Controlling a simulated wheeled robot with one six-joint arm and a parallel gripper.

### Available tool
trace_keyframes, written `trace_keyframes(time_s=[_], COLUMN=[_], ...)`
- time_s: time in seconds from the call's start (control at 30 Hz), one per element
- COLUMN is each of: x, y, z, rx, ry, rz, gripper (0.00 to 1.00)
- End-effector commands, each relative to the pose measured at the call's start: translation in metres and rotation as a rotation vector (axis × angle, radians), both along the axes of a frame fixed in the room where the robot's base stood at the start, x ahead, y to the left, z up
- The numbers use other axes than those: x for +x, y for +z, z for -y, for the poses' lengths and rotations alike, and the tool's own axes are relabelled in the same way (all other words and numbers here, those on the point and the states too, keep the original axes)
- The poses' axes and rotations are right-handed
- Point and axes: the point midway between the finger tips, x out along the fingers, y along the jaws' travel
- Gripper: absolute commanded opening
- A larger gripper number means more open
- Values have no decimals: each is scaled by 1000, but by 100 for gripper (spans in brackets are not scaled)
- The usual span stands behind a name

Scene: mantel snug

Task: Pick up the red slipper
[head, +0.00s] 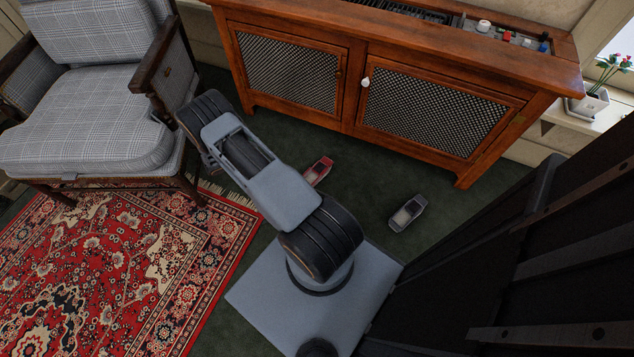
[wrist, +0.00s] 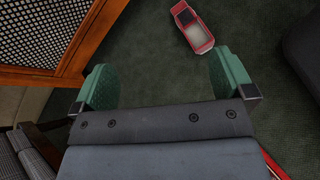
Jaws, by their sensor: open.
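The red slipper (head: 319,171) lies on the dark green carpet in front of the wooden cabinet, partly hidden behind my arm in the head view. In the wrist view the red slipper (wrist: 193,27) shows whole or nearly so near the top edge, with a pale insole. My gripper (wrist: 168,80) is open, its two green fingers apart with nothing between them. The slipper lies beyond the fingertips, toward the right finger. My gripper's fingers cannot be made out in the head view.
A grey slipper (head: 407,213) lies on the carpet to the right. The wooden cabinet (head: 355,45) stands behind, with small items on top. A checked armchair (head: 85,110) and a red patterned rug (head: 120,270) are at the left. Open carpet surrounds the slippers.

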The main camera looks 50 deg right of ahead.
Motion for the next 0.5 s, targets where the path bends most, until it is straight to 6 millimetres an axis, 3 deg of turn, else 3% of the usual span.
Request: trace_keyframes(time_s=[0.03, 0.2, 0.33, 0.5], x=[-9, -34, -53, -69], y=[-62, -173, -231, -272], z=[5, 15, 17, 18], rx=[-21, -75, -97, -111], ry=[45, 189, 271, 333], rz=[-58, -190, -257, -305], gripper=[100, 100, 100, 100])
